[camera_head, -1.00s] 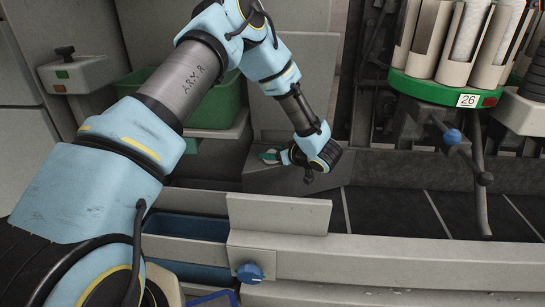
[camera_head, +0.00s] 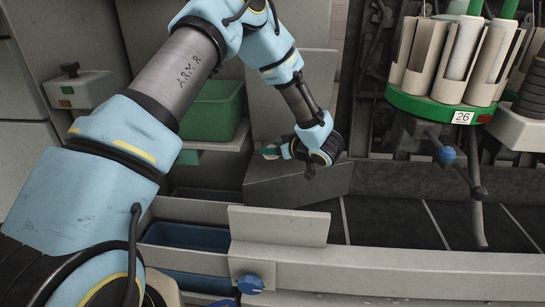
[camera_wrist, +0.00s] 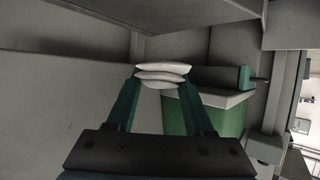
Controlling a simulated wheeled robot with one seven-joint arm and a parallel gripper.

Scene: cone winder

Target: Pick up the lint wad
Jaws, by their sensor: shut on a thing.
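The lint wad (camera_wrist: 163,75) is a pale, flattened, layered lump in the wrist view. My gripper (camera_wrist: 163,82) is shut on it, with the wad between the tips of its two green fingers. In the head view my gripper (camera_head: 268,152) is at the end of my arm, beside the grey block above the trough, with its fingers pointing left. The wad cannot be made out in the head view.
A green bin (camera_head: 213,110) stands on a ledge behind my arm. A blue bin (camera_head: 187,237) sits in the front trough. A grey angled block (camera_head: 300,184) lies just below my gripper. The green carousel (camera_head: 430,107) with cones is at the right.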

